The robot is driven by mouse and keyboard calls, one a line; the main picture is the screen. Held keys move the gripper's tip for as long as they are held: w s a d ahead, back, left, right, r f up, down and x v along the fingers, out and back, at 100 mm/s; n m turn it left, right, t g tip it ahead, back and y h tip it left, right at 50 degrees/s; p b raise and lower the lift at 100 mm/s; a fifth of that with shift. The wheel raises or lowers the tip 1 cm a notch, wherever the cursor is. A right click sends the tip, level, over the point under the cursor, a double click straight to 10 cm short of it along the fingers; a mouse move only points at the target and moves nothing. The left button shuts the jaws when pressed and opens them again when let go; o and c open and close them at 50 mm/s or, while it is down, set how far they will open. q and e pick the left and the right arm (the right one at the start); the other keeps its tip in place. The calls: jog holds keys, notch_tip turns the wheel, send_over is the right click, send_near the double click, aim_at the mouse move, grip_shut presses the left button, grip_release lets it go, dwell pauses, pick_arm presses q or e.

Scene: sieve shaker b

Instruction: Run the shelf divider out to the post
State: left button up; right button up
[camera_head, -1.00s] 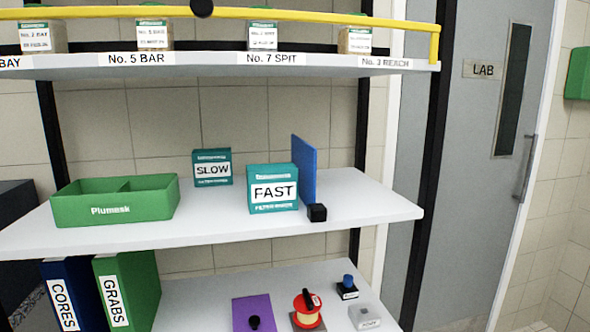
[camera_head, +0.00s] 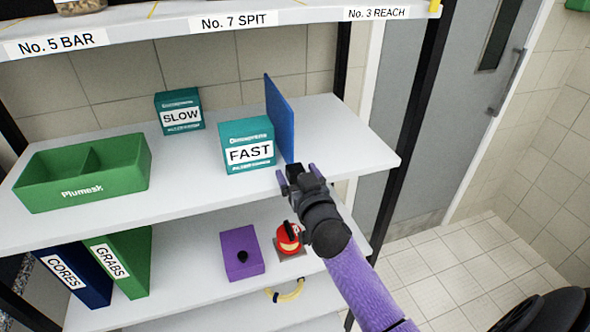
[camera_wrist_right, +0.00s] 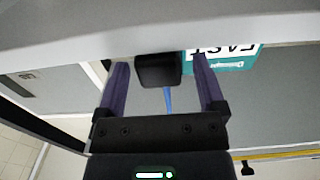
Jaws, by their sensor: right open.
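The shelf divider is an upright blue panel (camera_head: 281,117) on the middle shelf, just right of the FAST box. Its black knob is at the front shelf edge, mostly hidden by my gripper in the head view. My right gripper (camera_head: 297,172) is open at the knob. In the right wrist view the knob (camera_wrist_right: 158,70) sits between the spread fingers of the right gripper (camera_wrist_right: 161,64), with a gap visible on each side. A thin strip of the blue divider (camera_wrist_right: 168,98) shows behind it. The black post (camera_head: 412,122) stands at the shelf's right end. My left gripper is out of view.
The teal FAST box (camera_head: 247,145) stands close left of the divider, the SLOW box (camera_head: 180,111) farther back. A green Plumesk bin (camera_head: 85,172) is at the left. The middle shelf (camera_head: 350,145) is bare between divider and post. The labelled upper shelf (camera_head: 300,17) hangs above.

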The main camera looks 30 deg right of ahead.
jog(key=shift+w+d, duration=0.1)
jog(key=shift+w, duration=0.45)
grip_shut()
